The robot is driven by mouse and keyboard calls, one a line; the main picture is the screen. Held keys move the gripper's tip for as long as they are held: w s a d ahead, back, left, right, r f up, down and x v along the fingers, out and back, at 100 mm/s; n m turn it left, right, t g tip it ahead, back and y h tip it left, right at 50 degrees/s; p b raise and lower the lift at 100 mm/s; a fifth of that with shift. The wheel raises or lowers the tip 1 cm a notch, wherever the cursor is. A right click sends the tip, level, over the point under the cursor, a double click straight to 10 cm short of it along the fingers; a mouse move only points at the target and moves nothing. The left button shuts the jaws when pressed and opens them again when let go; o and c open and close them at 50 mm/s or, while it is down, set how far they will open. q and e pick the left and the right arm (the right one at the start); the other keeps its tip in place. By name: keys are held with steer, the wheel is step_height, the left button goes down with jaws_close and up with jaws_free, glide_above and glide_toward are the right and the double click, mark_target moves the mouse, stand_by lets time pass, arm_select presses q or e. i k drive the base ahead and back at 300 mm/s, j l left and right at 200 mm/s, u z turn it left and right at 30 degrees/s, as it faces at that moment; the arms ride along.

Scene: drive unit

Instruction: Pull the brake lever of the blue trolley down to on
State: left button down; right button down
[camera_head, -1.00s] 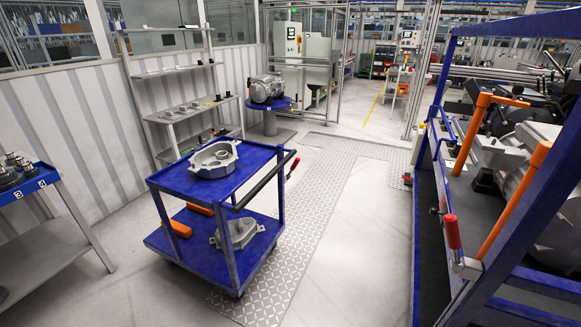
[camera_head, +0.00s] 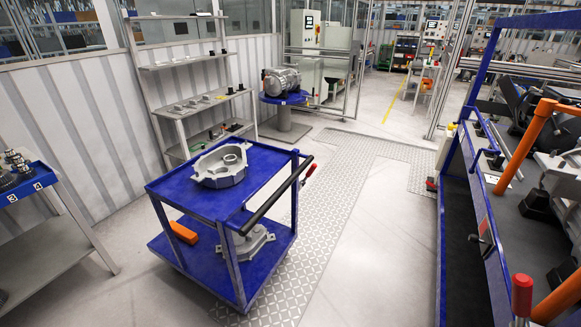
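The blue trolley (camera_head: 178,190) stands in the middle of the floor, with a black push handle (camera_head: 276,190) on its right side. A red brake lever (camera_head: 309,172) shows just right of the handle's far end, its grip pointing up at a slant. Its lower mount is partly hidden behind the trolley's frame. A grey metal housing (camera_head: 220,165) lies on the top shelf. A second grey housing (camera_head: 254,241) and an orange part (camera_head: 184,232) lie on the lower shelf. Neither of my grippers is in view.
A large blue rack (camera_head: 447,155) with orange bars (camera_head: 523,147) and a red-gripped lever (camera_head: 522,293) stands at the right. A grey workbench (camera_head: 50,238) is at the left, shelving (camera_head: 187,64) behind. The floor (camera_head: 375,225) between trolley and rack is clear.

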mark_target(311, 169)
steer(key=i+l+u, duration=0.25)
steer(key=i+u, duration=0.15)
steer(key=i, duration=0.15)
steer(key=i+l+u, duration=0.65)
steer(key=l, duration=0.3)
steer(key=i+l+u, duration=0.25)
steer(key=l, duration=0.4)
steer(key=i+l+u, duration=0.15)
steer(key=l, duration=0.2)
